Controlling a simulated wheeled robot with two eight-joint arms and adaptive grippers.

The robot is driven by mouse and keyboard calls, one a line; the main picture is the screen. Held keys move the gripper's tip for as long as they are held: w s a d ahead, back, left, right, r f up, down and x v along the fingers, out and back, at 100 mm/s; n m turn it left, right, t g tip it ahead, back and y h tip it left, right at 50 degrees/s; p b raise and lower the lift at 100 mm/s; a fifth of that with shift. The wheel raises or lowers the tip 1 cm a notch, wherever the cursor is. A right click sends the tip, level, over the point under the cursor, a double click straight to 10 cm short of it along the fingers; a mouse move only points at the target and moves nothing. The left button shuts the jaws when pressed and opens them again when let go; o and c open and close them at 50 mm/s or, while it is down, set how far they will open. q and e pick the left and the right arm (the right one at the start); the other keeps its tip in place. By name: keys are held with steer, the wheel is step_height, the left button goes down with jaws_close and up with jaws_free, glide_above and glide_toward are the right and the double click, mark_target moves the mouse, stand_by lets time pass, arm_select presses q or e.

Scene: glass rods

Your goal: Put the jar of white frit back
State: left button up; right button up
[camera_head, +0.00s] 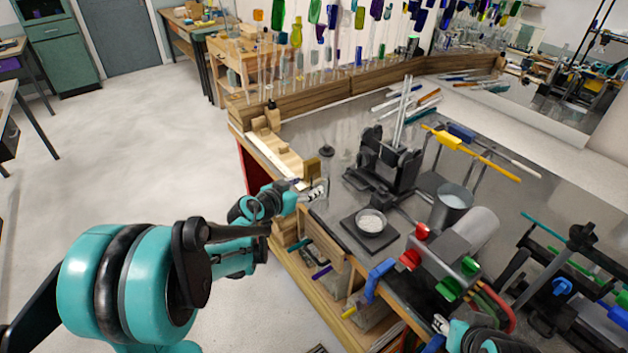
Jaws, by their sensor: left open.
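The jar of white frit (371,221) is a small round container with white grains in it. It stands on a dark square pad (377,241) near the table's front edge. My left gripper (322,189) is open at the table's left edge, to the left of and behind the jar and apart from it. I see nothing between its fingers, though they are small here. My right gripper (440,324) shows only in part at the bottom, below the clamps; its jaws are too small to read.
A black rod stand (385,160) stands behind the jar, and a metal can (451,205) to its right. A torch with red and green knobs (455,250) blocks the right side. A wooden rack (276,150) lies along the left edge. Dark tabletop between gripper and jar looks clear.

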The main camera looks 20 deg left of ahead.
steer(key=shift+r, duration=0.25)
steer(key=shift+w, duration=0.1)
arm_select(q)
steer(key=s+a+r+n+t+y, duration=0.2)
steer(key=s+r+n+y, duration=0.15)
steer(key=r, duration=0.45)
steer(key=s+a+r+n+t+y, duration=0.25)
steer(key=s+r+y, duration=0.2)
steer(key=r, duration=0.45)
steer(key=s+d+f+g, duration=0.1)
steer(key=s+f+g, duration=0.6)
steer(key=s+f, duration=0.45)
steer(key=s+d+f+m+g+h, duration=0.2)
steer(key=s+d+f, duration=0.4)
steer(key=s+d, duration=0.3)
steer(key=shift+s+f+m+g+h, duration=0.15)
steer(key=shift+f+m+g+h, duration=0.2)
steer(key=shift+g+h, duration=0.6)
steer(key=shift+a+r, duration=0.1)
